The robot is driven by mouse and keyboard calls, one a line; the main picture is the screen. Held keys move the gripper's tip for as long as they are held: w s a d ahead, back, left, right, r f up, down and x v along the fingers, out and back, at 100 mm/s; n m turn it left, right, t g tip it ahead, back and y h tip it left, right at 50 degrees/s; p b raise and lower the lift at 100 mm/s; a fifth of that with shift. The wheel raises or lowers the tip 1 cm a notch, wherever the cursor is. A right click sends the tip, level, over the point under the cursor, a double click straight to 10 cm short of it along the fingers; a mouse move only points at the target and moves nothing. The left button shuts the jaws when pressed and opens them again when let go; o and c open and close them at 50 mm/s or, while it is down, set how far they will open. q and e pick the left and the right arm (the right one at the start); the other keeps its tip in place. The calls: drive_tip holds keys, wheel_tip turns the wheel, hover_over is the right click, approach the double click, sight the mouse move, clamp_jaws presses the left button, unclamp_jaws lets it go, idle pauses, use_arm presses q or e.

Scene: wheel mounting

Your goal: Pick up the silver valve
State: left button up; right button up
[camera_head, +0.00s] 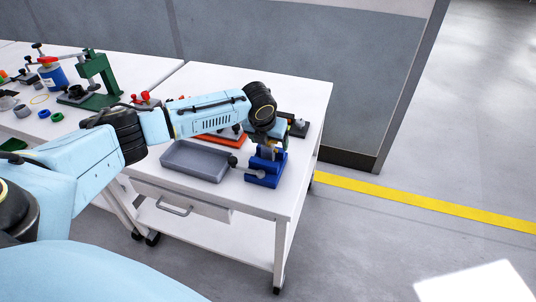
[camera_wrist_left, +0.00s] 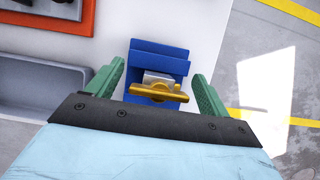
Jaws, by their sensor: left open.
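The silver valve (camera_wrist_left: 158,77) has a pale metal body with a gold-coloured handle across it. It sits in a blue holder (camera_wrist_left: 160,55) on the white table. The holder also shows in the head view (camera_head: 263,180). My left gripper (camera_wrist_left: 158,70) is open, with one green finger on each side of the valve and holder. Visible gaps separate the fingers from the valve in the left wrist view. In the head view my left wrist hangs over the holder and hides part of the valve. My right gripper is not in view.
A grey tray (camera_head: 195,161) lies left of the holder on the white table (camera_head: 297,90). An orange-red tray (camera_wrist_left: 84,18) is behind it. Dark items stand close behind the holder. Another table at left holds a green press (camera_head: 100,75) and several small parts.

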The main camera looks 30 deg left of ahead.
use_arm(q)
drive_tip(key=c, duration=1.1)
drive_tip(key=shift+c, duration=0.5)
drive_tip(key=shift+r, duration=0.15)
